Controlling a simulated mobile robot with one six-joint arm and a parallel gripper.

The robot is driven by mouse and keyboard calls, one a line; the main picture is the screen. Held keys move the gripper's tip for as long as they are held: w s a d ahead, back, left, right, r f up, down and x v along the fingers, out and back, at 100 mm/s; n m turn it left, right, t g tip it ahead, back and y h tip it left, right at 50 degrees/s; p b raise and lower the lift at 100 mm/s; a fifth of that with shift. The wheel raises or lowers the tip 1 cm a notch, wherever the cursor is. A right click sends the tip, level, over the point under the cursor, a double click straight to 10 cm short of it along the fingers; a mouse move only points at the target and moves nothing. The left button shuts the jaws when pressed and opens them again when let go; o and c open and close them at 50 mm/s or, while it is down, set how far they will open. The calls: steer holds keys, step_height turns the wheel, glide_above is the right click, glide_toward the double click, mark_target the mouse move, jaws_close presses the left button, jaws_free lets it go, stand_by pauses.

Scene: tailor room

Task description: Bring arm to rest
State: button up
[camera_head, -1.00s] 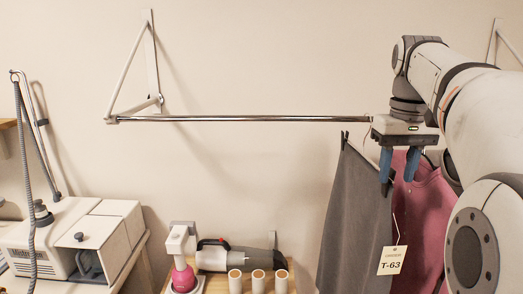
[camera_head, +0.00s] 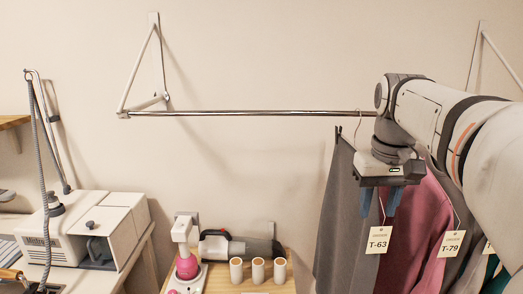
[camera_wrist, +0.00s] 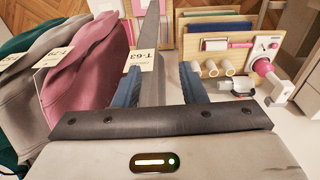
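My gripper (camera_head: 380,203) hangs fingers-down below the right part of the rail in the head view. Its two blue fingers are apart, with a gap between them that also shows in the wrist view (camera_wrist: 158,88). It overlaps the grey garment (camera_head: 343,220) and the pink garment (camera_head: 418,225) on the rail. In the wrist view a strip of grey garment (camera_wrist: 151,50) shows beyond and between the fingers; I cannot tell if they touch it. My arm is extended from the right and hides part of the rail.
The metal rail (camera_head: 250,113) runs along the wall. Tags T-63 (camera_head: 378,240) and T-79 (camera_head: 451,244) hang by the garments. A wooden organiser (camera_head: 217,284) holds a pink-based tool (camera_head: 188,265) and several white cylinders. A white machine (camera_head: 85,230) stands at left.

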steer(key=s+a+f+t, duration=0.1)
steer(key=s+a+f, duration=0.2)
steer(key=s+f, duration=0.3)
steer(key=s+a+f+t, duration=0.1)
steer(key=s+a+f, duration=0.3)
steer(key=f, duration=0.8)
steer(key=shift+s, duration=1.1)
steer(key=shift+f, duration=0.1)
